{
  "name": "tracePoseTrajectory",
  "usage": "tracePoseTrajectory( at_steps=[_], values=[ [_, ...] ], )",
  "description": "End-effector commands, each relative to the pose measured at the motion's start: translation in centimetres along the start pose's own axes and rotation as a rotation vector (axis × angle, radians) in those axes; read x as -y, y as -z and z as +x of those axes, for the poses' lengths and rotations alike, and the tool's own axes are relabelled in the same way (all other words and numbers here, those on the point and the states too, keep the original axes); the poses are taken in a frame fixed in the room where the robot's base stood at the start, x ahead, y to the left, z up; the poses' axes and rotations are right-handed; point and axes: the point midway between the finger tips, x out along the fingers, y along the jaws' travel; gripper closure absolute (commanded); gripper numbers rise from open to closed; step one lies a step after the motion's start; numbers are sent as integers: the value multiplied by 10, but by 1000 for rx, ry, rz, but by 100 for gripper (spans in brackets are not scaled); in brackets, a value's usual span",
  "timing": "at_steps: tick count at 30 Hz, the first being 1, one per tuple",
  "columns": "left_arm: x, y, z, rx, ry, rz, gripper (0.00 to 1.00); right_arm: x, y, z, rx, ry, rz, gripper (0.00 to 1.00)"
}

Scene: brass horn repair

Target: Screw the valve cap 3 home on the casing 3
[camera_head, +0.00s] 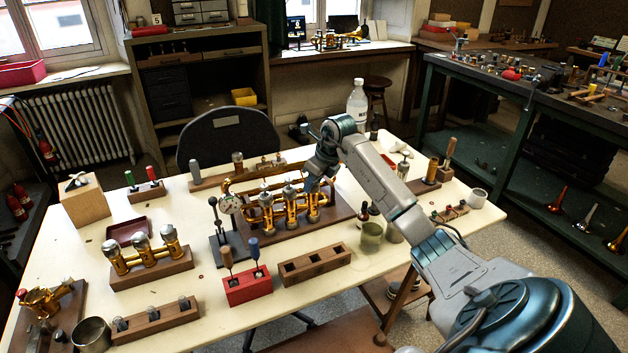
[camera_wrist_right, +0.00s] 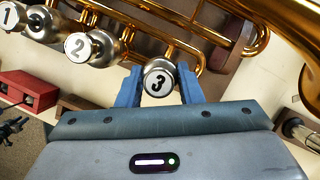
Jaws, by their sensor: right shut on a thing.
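The brass horn (camera_head: 262,222) lies on a wooden stand on the cream table, its three valve casings upright in a row. My right gripper (camera_head: 315,188) reaches down over casing 3 (camera_head: 313,212), the rightmost. In the right wrist view, my right gripper's blue fingers (camera_wrist_right: 160,86) are shut on the silver valve cap 3 (camera_wrist_right: 159,80), one on each side. Its white face with a black 3 points at the camera. The cap's seat on the casing is hidden. Cap 2 (camera_wrist_right: 78,46) and cap 1 (camera_wrist_right: 10,16) sit on the neighbouring casings. My left gripper is out of view.
A dial gauge on a stand (camera_head: 230,205) is close left of the horn. A red tool block (camera_head: 247,288) and an empty wooden rack (camera_head: 314,266) stand in front. A water bottle (camera_head: 357,103) and a green jar (camera_head: 372,237) are near my right arm.

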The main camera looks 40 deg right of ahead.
Motion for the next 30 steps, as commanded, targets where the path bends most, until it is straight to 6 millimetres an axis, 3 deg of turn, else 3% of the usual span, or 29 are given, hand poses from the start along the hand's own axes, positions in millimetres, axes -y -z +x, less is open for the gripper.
tracePoseTrajectory(
  at_steps=[7, 8, 11, 22, 30],
  values=[
    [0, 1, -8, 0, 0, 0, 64, -2, -1, -2, 1, 44, 106, 94],
    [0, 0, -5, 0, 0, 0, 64, -1, -1, 0, 1, 42, 101, 61],
    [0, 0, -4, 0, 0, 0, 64, 0, 0, 0, 1, 41, 98, 42],
    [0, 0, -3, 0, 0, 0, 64, 0, 0, -5, 1, 42, 96, 42],
    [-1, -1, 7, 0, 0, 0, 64, -1, 0, -52, 3, 45, 95, 42]
  ],
)
